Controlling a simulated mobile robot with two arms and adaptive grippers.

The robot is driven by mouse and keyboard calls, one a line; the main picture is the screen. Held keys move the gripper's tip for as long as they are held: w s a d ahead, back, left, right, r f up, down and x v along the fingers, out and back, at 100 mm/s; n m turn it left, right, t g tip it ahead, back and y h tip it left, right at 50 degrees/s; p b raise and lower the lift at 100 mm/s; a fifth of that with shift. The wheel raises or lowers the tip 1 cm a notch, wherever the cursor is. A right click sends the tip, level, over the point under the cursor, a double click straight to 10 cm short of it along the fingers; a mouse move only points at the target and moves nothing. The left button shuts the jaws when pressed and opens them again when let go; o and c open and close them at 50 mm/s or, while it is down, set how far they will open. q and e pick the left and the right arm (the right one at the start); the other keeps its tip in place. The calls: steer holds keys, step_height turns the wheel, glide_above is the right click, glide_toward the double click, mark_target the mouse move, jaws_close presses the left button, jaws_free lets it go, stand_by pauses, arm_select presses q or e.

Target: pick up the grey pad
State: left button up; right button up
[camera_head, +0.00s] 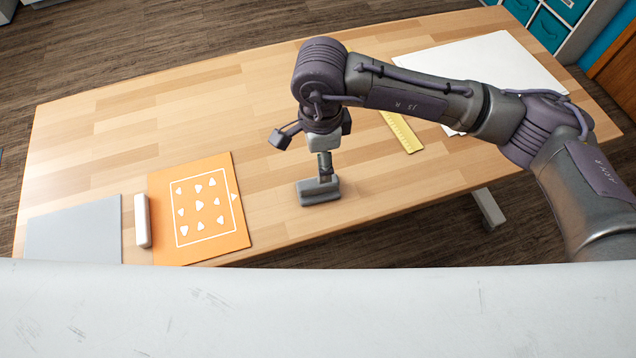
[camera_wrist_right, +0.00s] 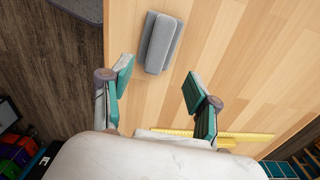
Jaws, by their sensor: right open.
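The grey pad (camera_head: 318,192) is a small rounded block lying on the wooden table near its front edge. In the right wrist view the grey pad (camera_wrist_right: 158,46) has a raised narrower part along its length. My right gripper (camera_head: 325,170) points down right at the pad in the head view and partly hides it. In the right wrist view my right gripper (camera_wrist_right: 160,77) is open, with nothing between its fingers. The pad lies beyond the fingertips, roughly in line with the gap. My left gripper is in no view.
An orange sheet (camera_head: 160,247) with white shapes, a white block (camera_head: 142,220) and a flat grey sheet (camera_head: 75,232) lie to the left. A yellow ruler (camera_head: 402,133) and a large white sheet (camera_head: 490,62) lie to the right. The table's back left is clear.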

step_height(320, 180, down, 3)
steer(key=f, duration=0.1)
steer(key=f+p, duration=0.1)
steer(key=f, duration=0.2)
steer(key=shift+s+p, duration=0.25)
steer(key=shift+p, duration=0.15)
steer(key=shift+f, duration=0.7)
steer(key=c, duration=1)
steer(key=shift+c, duration=0.2)
steer(key=shift+r, duration=0.15)
step_height(320, 180, up, 4)
steer(key=shift+s+d+r+b, duration=0.1)
steer(key=shift+d+b, duration=0.05)
steer(key=shift+b, duration=0.55)
steer(key=s+d+r+b, duration=0.1)
steer(key=s+d+r, duration=0.5)
steer(key=s, duration=0.3)
steer(key=shift+d+r+b, duration=0.3)
steer(key=shift+d+b, duration=0.1)
steer(key=shift+d, duration=0.1)
